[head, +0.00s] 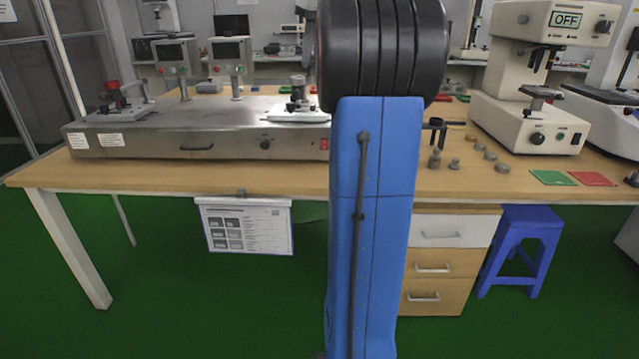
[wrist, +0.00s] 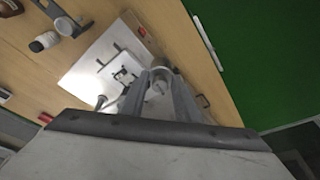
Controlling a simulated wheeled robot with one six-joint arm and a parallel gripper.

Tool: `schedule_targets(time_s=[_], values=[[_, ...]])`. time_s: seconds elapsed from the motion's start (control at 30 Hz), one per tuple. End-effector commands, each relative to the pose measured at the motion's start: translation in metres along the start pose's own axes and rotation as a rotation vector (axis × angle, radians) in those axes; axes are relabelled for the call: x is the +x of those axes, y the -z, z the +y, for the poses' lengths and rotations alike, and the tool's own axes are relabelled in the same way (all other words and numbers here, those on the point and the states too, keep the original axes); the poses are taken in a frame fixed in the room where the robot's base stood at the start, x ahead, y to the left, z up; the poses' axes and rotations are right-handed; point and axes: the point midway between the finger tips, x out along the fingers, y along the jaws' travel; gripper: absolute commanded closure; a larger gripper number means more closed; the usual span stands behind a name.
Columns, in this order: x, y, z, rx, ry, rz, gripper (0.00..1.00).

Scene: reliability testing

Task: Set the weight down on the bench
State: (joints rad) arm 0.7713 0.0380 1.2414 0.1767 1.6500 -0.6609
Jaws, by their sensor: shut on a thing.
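In the wrist view my gripper (wrist: 160,86) is shut on the weight (wrist: 157,91), a small grey metal piece seen between the fingers. The fingers hide part of it. Below them shows a white fixture plate (wrist: 88,68) on the metal test machine. In the head view my blue arm link hides the gripper, and I cannot make out the held weight for certain. The wooden bench (head: 290,178) runs across the view, and its top also shows in the wrist view (wrist: 190,62).
The long metal machine (head: 230,147) fills the bench's left part. Several grey weights (head: 503,168) stand right of my arm, near a green card (head: 552,177) and a red card (head: 593,178). A cream tester (head: 525,122) reads OFF. A blue stool (head: 521,240) stands at right.

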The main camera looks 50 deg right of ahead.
Motion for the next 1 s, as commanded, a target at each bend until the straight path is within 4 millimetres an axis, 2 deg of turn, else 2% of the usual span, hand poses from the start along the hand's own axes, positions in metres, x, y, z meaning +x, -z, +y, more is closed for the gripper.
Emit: schedule_targets(time_s=[0.37,0.47,0.8,1.0], values=[[0.056,-0.011,0.003,0.001,0.004,0.0,1.0],[0.077,-0.017,0.003,0.001,0.005,-0.001,1.0],[0.17,-0.052,-0.002,0.002,0.002,-0.003,1.0],[0.195,-0.064,-0.005,0.001,0.0,-0.003,1.0]])
